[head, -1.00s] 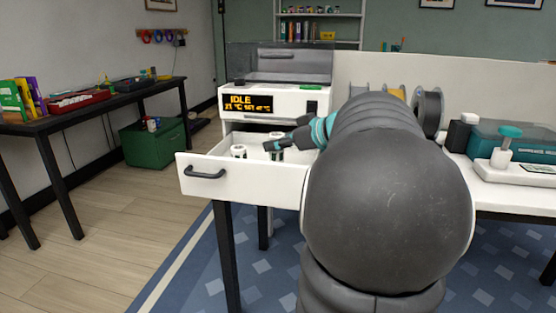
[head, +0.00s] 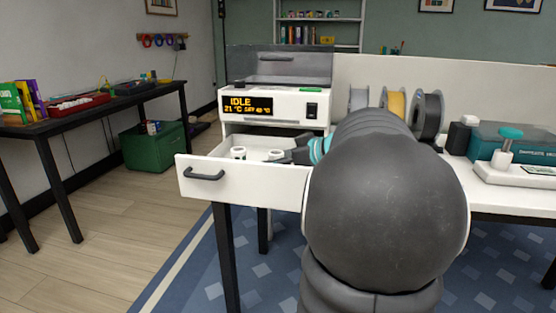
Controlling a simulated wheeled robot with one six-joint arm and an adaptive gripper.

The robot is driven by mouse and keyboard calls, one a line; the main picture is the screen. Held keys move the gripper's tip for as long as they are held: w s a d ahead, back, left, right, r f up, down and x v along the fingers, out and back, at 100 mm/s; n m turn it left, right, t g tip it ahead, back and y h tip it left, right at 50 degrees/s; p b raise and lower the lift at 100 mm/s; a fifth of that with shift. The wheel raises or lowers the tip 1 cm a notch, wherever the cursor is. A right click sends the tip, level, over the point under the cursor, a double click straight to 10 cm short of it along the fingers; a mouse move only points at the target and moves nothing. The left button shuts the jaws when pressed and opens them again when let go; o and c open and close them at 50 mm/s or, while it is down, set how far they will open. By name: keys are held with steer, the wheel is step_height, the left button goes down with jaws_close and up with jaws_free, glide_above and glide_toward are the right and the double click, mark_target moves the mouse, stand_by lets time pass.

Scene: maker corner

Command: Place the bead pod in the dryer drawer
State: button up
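The dryer drawer (head: 242,184) is pulled out below the dryer (head: 286,104), its white front with a dark handle facing me. Two white bead pods with dark tops show inside it: one on the left (head: 238,153) and one on the right (head: 275,155). Only their upper parts show above the drawer front. My gripper (head: 285,152) is low over the drawer's right side, its dark fingers next to the right pod. My own arm covers much of the gripper, so its finger opening and any contact with the pod are unclear.
The dryer display reads IDLE. Filament spools (head: 394,104) stand behind my arm. A teal machine (head: 512,143) and a white scale-like base (head: 518,173) are on the bench at right. A side table (head: 110,100) and green crate (head: 152,148) are at left. The floor in front of the drawer is clear.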

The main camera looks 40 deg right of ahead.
steer(key=shift+s+d+r, duration=0.1)
steer(key=shift+s+r, duration=0.15)
steer(key=p+v, duration=0.1)
steer(key=v, duration=1)
steer(key=shift+s, duration=0.2)
steer(key=shift+r, duration=0.1)
stand_by(0.8)
